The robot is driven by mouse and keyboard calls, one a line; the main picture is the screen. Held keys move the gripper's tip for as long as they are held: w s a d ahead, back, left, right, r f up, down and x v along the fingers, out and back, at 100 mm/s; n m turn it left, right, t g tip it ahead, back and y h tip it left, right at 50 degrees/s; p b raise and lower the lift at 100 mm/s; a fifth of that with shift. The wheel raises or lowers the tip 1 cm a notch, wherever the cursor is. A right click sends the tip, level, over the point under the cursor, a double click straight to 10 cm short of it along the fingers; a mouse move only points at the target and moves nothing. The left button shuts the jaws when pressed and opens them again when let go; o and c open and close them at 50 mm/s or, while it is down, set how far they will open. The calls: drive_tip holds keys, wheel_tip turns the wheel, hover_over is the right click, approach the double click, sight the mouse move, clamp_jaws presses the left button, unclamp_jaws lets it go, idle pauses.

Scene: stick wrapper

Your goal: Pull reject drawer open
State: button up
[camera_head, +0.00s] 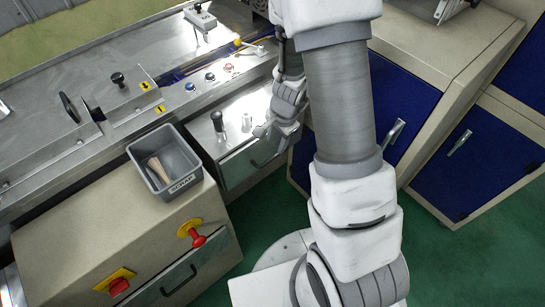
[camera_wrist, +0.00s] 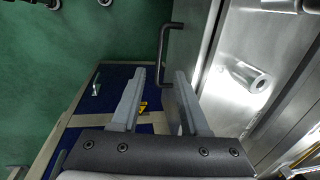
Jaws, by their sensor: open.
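A grey metal drawer front (camera_head: 240,168) with a dark bar handle (camera_head: 262,160) sits below the bench top, left of my arm; no reject label is readable on it. My gripper (camera_head: 272,136) is open and empty beside this drawer, partly covering it. In the wrist view, the handle (camera_wrist: 164,50) stands on the grey front (camera_wrist: 187,45), just beyond my fingertips (camera_wrist: 160,74) and roughly in line with the gap between them. Contact is not visible. The drawer looks closed.
A second drawer (camera_head: 170,270) with a handle is at lower left, near a red knob (camera_head: 197,239) and red button (camera_head: 118,286). A grey SCRAP bin (camera_head: 185,189) stands above. Blue-doored cabinets (camera_head: 400,100) stand right. Green floor (camera_head: 262,215) is open between.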

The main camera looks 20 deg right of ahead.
sight(272, 158)
drive_tip(key=f, duration=0.2)
drive_tip(key=w+f+b, duration=0.1)
drive_tip(key=f, duration=0.2)
drive_tip(key=f+b, duration=0.1)
drive_tip(key=f, duration=0.2)
drive_tip(key=shift+w+a+f, duration=0.1)
drive_tip(key=shift+w+a, duration=0.1)
drive_tip(key=shift+a, duration=0.1)
clamp_jaws()
idle(1.0)
